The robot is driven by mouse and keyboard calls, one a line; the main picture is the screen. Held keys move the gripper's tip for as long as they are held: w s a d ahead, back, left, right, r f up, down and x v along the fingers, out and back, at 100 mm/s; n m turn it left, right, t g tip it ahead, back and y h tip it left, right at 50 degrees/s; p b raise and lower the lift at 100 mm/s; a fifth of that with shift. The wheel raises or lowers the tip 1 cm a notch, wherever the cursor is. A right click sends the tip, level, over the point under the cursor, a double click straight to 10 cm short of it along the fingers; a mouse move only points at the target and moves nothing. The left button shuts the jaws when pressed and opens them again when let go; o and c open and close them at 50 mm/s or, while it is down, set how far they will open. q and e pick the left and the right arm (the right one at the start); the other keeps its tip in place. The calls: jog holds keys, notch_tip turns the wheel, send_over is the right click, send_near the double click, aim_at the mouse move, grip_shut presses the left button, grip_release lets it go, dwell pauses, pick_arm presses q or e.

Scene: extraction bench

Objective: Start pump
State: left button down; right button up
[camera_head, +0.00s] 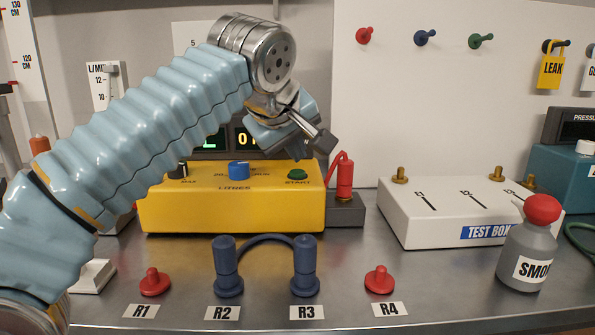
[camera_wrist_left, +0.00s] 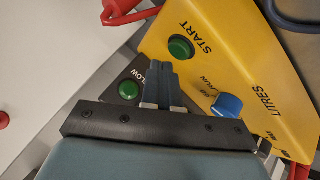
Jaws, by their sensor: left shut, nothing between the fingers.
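The yellow pump box (camera_head: 235,212) stands on the bench, with a blue knob (camera_head: 238,169) and a green START button (camera_head: 298,174) on its top. In the left wrist view the START button (camera_wrist_left: 180,48) and blue knob (camera_wrist_left: 228,105) show on the yellow top (camera_wrist_left: 215,70). My left gripper (camera_head: 323,143) is shut and empty, above the right end of the pump. In the left wrist view its fingertips (camera_wrist_left: 159,68) lie just beside the START button. I cannot tell the exact height gap. My right gripper is not in view.
A red plug (camera_head: 345,178) with a cable stands right of the pump. A white test box (camera_head: 440,225) and a grey smoke bottle (camera_head: 526,252) are further right. Blue hose fittings (camera_head: 227,265) stand in front. A green light or button (camera_wrist_left: 129,90) sits on a dark panel marked partly "LOW".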

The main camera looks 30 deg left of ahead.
pick_arm(q)
jog(key=shift+f, duration=0.1)
jog(key=shift+f, duration=0.3)
jog(key=shift+f+b, duration=0.4)
jog(key=shift+b, duration=0.1)
dwell(0.4)
jog(key=shift+r, duration=0.1)
jog(key=shift+r+p, duration=0.8)
jog(key=shift+p, duration=0.2)
